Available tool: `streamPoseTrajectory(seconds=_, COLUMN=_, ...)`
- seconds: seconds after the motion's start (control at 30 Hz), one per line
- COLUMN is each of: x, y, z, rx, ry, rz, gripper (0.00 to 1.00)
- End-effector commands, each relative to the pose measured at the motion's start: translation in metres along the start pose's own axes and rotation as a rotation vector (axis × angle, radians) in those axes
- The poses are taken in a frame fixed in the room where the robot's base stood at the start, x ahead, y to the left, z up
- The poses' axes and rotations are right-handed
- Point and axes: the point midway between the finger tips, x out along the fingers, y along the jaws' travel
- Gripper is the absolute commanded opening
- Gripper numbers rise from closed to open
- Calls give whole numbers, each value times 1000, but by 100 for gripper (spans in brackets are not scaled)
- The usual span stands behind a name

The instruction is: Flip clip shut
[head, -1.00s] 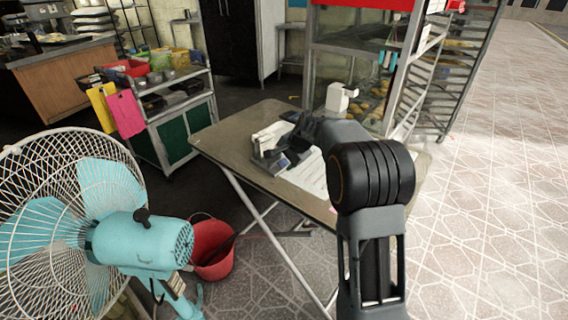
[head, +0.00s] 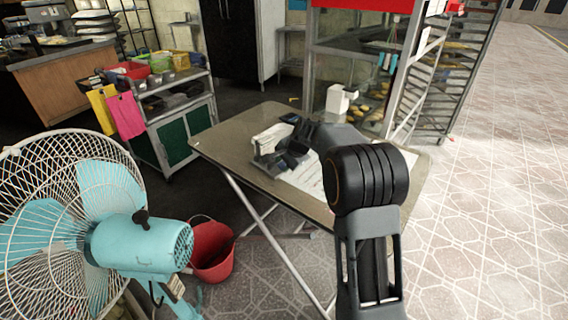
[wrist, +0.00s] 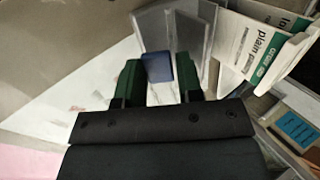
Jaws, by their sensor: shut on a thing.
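In the wrist view my gripper (wrist: 158,82) has two green fingers set apart, with a small blue piece (wrist: 158,67) between their tips. The blue piece fills the gap, and the fingers are closed on it. A grey, partly clear upright plate (wrist: 183,30) stands just beyond the fingertips. I cannot tell for certain whether the blue piece is the clip. In the head view my gripper (head: 288,158) is low over the table (head: 232,135), and its own arm hides much of the spot. A white sheet (head: 309,180) lies under and beside it.
White printed cards (wrist: 265,45) stand in a holder close right of the fingers. A white dispenser-like object (head: 339,100) stands at the table's back. A fan (head: 140,240) and a red bucket (head: 212,252) stand left of the table. The table's left part is clear.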

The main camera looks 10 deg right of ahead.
Motion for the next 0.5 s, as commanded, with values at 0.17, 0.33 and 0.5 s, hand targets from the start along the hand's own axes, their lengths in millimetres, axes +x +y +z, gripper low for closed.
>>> streamPoseTrajectory(seconds=0.17, x=-2, y=0, z=0, rx=1, ry=-4, rz=15, gripper=10)
streamPoseTrajectory(seconds=0.33, x=-7, y=-8, z=1, rx=0, ry=-7, rz=78, gripper=10)
streamPoseTrajectory(seconds=0.5, x=-8, y=-12, z=1, rx=0, ry=-8, rz=152, gripper=10)
